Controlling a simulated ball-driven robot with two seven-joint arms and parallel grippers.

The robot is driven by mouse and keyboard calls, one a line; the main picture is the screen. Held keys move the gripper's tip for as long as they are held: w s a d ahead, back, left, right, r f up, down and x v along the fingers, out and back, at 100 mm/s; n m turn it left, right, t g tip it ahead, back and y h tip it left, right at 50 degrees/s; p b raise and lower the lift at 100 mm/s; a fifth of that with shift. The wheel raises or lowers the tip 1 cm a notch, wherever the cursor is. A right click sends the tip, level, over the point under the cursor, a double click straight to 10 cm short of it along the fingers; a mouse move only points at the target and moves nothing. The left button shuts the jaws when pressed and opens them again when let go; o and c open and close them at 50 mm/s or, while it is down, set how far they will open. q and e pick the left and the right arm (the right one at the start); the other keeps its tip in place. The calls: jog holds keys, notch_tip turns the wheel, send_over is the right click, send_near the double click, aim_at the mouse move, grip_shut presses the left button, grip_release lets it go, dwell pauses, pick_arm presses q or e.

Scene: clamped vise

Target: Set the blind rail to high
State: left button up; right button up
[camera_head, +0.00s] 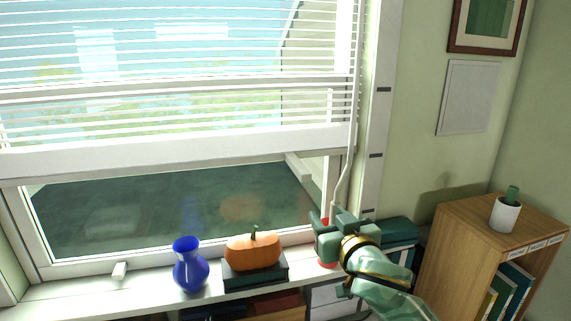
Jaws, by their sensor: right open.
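The blind's white bottom rail (190,149) hangs across the window, with bare glass below it. Slats fill the window above the rail. A white cord (348,150) runs down the right side of the window to a pale piece at my right gripper. My right gripper (336,222), green and black, is open at the cord's lower end; its fingers partly hide that end, and I cannot tell whether they touch it. A red part (326,262) shows just below the gripper. A pale strip (376,130) with dark marks stands right of the window. My left gripper is not in view.
On the sill are a blue vase (190,266) and an orange pumpkin (252,251) on a dark book (256,279), left of my right gripper. A wooden shelf (465,245) with a potted cactus (506,212) stands at the right.

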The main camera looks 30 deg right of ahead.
aim_at(307, 178)
jog(key=shift+t, duration=0.4)
jog(key=r+x, duration=0.1)
jog(key=x, duration=0.4)
jog(key=r+x, duration=0.1)
jog(key=x, duration=0.4)
jog(key=r+x, duration=0.1)
jog(key=x, duration=0.4)
jog(key=shift+w+a+p, duration=0.15)
jog(key=shift+w+p, duration=0.25)
jog(key=shift+w, duration=0.05)
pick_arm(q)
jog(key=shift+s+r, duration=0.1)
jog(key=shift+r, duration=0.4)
